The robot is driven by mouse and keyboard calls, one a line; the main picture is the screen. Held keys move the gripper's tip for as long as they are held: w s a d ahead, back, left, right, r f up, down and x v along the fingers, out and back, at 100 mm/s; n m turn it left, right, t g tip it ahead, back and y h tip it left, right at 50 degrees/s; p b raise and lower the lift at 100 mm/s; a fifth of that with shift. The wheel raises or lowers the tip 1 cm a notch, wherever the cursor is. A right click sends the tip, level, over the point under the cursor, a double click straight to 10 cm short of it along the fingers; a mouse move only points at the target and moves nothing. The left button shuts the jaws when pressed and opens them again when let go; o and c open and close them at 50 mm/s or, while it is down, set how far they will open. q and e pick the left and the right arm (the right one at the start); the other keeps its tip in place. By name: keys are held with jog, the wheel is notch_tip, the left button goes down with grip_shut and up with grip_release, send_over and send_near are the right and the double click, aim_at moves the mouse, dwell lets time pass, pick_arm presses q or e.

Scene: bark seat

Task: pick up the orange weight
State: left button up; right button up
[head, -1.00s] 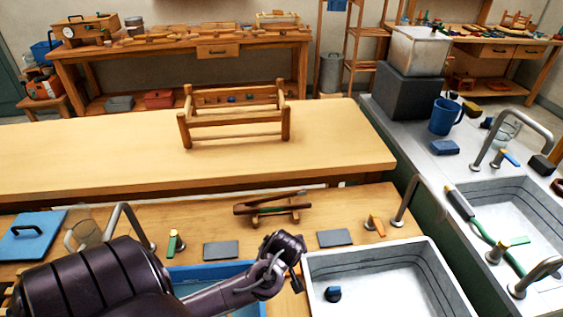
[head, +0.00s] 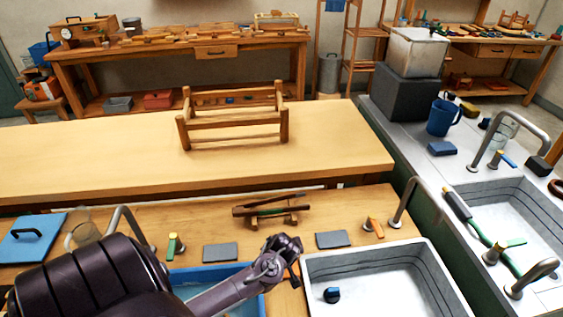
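I cannot make out a thing that is surely the orange weight. A small orange piece (head: 374,227) stands on the wooden counter behind the white sink, next to the metal tap; it looks like a tap handle, but I cannot be sure. My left arm comes in from the lower left, over the blue basin. Its far end, with the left gripper (head: 284,256), is between the blue basin and the white sink. The fingers are not clear, and I see nothing held. My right gripper is not in view.
A white sink (head: 390,268) holds a small dark blue item (head: 332,295). A blue basin (head: 205,273) lies partly under my arm. Grey pads (head: 333,240) and a small wooden stand (head: 272,210) sit on the counter. A long table (head: 100,165) bears a wooden frame (head: 232,115).

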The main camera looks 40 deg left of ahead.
pick_arm(q)
grip_shut()
jog(key=shift+r, duration=0.1)
dwell(0.3)
